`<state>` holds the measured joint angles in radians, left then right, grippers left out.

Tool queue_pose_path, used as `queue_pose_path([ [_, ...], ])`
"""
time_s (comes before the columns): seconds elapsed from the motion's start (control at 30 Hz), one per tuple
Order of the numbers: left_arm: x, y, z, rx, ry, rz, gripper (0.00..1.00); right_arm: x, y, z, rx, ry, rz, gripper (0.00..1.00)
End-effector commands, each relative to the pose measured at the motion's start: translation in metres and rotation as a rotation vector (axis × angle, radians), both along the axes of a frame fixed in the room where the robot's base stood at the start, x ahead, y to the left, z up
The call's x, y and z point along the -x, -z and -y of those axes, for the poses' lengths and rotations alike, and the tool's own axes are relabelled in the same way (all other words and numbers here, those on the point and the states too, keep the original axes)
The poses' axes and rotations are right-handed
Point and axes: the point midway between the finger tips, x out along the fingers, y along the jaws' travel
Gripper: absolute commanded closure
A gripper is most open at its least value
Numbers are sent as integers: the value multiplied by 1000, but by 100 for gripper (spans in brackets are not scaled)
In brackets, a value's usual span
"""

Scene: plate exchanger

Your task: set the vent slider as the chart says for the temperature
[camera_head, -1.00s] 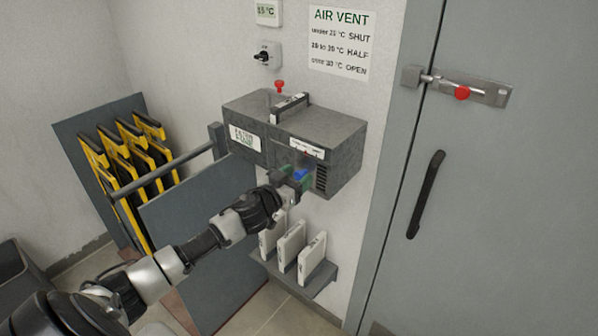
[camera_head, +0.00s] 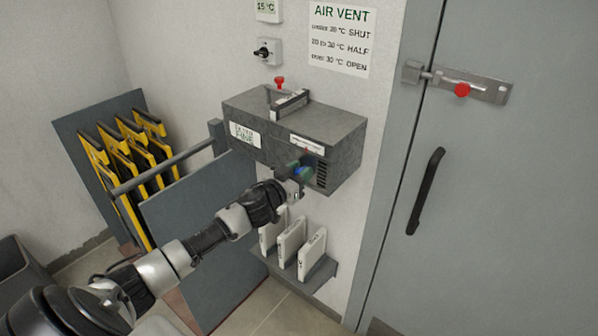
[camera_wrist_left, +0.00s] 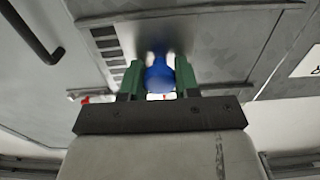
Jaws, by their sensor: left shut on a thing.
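The vent slider's blue knob (camera_head: 304,171) is on the front of the grey box (camera_head: 345,150) on the wall, left of dark vent slats (camera_head: 321,175). My left gripper (camera_head: 299,171) is at the knob. In the left wrist view its green fingers (camera_wrist_left: 159,80) are shut on the blue knob (camera_wrist_left: 159,74), one on each side. A small red mark shows on the white scale label (camera_head: 307,143) above the knob. The temperature display (camera_head: 267,9) reads 15 °C. The AIR VENT chart (camera_head: 342,40) reads under 20 °C SHUT, 20 to 30 °C HALF, over 30 °C OPEN. My right gripper is out of view.
A rotary switch (camera_head: 268,52) is above the box, and a red knob (camera_head: 279,82) and a handle (camera_head: 290,103) are on top. White filters (camera_head: 291,241) stand on a shelf below. A bolted grey door (camera_head: 500,190) is at right, yellow-edged plates (camera_head: 130,160) at left.

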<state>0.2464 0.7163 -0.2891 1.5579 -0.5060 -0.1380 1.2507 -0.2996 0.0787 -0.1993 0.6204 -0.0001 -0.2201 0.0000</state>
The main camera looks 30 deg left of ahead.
Motion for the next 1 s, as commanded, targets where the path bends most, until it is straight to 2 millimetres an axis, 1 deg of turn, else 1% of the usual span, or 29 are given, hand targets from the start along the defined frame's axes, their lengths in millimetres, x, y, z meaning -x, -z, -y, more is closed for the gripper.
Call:
queue_pose_path([
  [0.03, 1, -1, 9, 5, 4, 1, 100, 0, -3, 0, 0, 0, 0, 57],
  [0.1, 1, -1, 21, 7, 3, 0, 100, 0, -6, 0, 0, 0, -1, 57],
  [0.2, 2, -1, 32, 5, 3, 2, 100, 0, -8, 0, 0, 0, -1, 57],
  [0.5, 3, 0, 35, 1, 5, 2, 100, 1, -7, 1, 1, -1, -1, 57],
  [0.53, 3, 0, 35, 2, 6, 2, 66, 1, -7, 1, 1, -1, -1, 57],
  [0.67, 3, 0, 35, 2, 5, 1, 46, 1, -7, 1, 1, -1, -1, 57],
  [0.7, 3, 0, 34, 2, 4, 1, 44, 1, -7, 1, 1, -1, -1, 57],
  [1.0, 6, 1, 33, 1, 2, 0, 44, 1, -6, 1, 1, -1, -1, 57],
])
